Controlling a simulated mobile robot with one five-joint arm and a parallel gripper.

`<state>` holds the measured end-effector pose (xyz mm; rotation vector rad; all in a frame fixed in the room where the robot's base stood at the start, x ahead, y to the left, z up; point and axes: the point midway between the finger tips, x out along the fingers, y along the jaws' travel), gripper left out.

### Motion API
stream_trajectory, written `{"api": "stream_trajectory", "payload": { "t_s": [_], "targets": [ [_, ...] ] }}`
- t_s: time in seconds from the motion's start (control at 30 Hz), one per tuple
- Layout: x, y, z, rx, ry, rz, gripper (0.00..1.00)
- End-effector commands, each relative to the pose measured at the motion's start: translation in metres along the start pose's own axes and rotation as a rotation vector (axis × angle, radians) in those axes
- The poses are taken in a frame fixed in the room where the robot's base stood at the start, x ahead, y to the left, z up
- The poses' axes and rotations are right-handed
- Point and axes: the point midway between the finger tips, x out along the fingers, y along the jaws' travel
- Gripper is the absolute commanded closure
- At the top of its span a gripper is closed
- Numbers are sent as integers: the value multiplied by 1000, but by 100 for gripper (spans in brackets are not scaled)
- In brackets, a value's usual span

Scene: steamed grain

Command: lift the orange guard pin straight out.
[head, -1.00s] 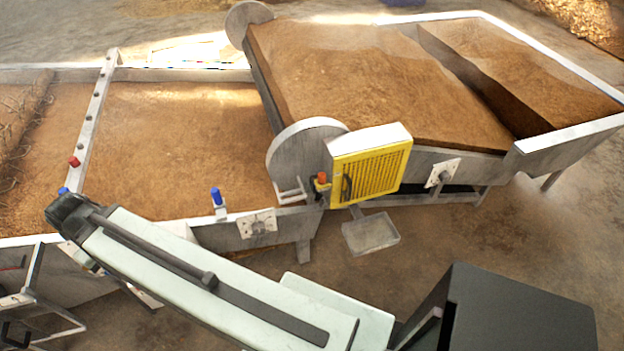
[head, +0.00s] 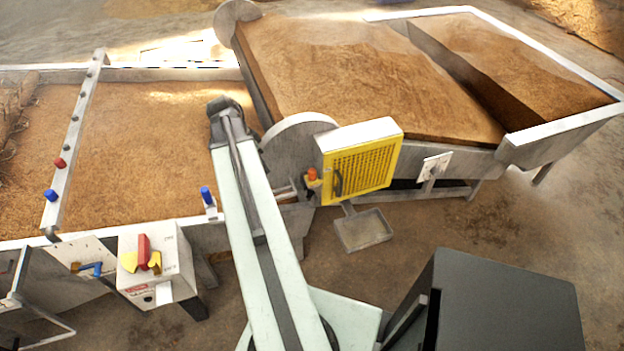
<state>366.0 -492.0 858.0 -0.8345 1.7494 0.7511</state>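The orange guard pin (head: 311,173) stands upright at the left edge of the yellow guard (head: 362,167), beside its dark handle. My arm reaches up the picture to the left of the pin. Its dark end (head: 228,106) is over the grain bed, well above and left of the pin in the picture and apart from it. The gripper's fingers cannot be made out, so I cannot tell whether it is open or shut. Only the top of the pin shows clearly; its lower part is hidden in its bracket.
A blue peg (head: 207,197) stands on the bed's near wall, left of my arm. A switch box (head: 158,264) with a red lever stands at the lower left. A grey scoop-like tray (head: 363,230) sits below the guard. A round metal disc (head: 290,150) rises beside the guard.

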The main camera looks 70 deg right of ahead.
Motion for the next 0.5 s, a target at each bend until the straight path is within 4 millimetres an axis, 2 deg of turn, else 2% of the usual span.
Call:
{"api": "stream_trajectory", "payload": {
  "t_s": [0.03, 0.1, 0.2, 0.3, 0.43, 0.5],
  "targets": [
    [15, 13, -42, 153, 13, 28, 68],
    [28, 32, -82, 330, 35, 57, 68],
    [39, 50, -115, 478, 56, 81, 68],
    [42, 58, -127, 537, 64, 90, 68],
    [46, 59, -128, 546, 65, 91, 68],
    [54, 60, -127, 545, 65, 91, 68]
  ]
}}
